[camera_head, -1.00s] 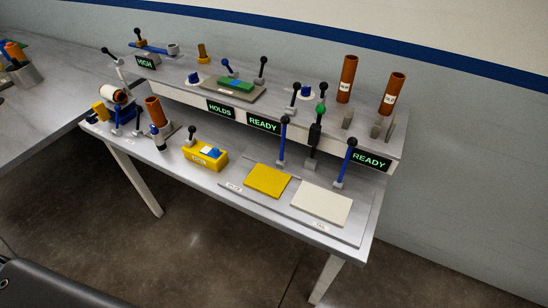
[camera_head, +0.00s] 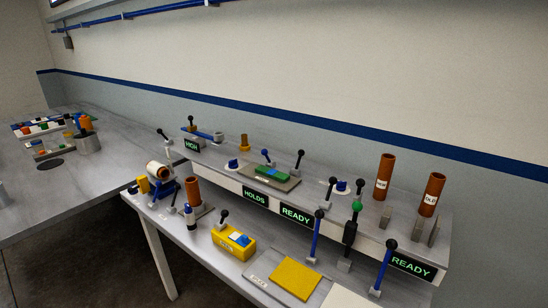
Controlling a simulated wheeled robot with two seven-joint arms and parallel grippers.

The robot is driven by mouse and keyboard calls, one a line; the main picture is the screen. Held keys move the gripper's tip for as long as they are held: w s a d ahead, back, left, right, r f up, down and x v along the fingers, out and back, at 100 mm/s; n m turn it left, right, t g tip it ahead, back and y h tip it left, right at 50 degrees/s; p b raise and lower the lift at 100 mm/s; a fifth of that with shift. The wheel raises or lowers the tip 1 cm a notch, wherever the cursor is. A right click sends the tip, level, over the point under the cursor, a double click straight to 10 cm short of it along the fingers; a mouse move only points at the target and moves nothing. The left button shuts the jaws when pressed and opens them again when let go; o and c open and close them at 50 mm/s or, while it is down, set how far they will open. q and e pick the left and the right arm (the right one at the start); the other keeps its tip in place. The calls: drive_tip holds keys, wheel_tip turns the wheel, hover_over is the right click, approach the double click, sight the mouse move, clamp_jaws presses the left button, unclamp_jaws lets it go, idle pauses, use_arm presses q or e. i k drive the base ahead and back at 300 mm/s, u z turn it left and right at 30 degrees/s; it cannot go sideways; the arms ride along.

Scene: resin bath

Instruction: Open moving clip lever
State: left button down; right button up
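Several levers with black knobs stand on the bench in the head view, and I cannot tell which one is the moving clip lever. A blue-stemmed lever (camera_head: 317,236) stands behind the yellow plate (camera_head: 298,278). Another blue-stemmed lever (camera_head: 384,268) stands to its right, near a READY sign. On the upper shelf, a black-knobbed lever (camera_head: 298,166) and a blue-knobbed lever (camera_head: 266,157) stand by a green block (camera_head: 272,173). Neither of my grippers is in view.
The two-level bench has a raised shelf with lit signs (camera_head: 296,215). Two brown tubes (camera_head: 385,177) stand at its right end. A yellow box (camera_head: 234,242) and a white roll on a blue stand (camera_head: 159,172) are on the lower level. A side table (camera_head: 90,182) is at left.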

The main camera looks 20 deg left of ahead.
sight(265, 152)
drive_tip(key=z, duration=0.05)
drive_tip(key=k, duration=0.5)
drive_tip(key=u, duration=1.35)
drive_tip(key=i, duration=0.8)
drive_tip(key=z, duration=1.8)
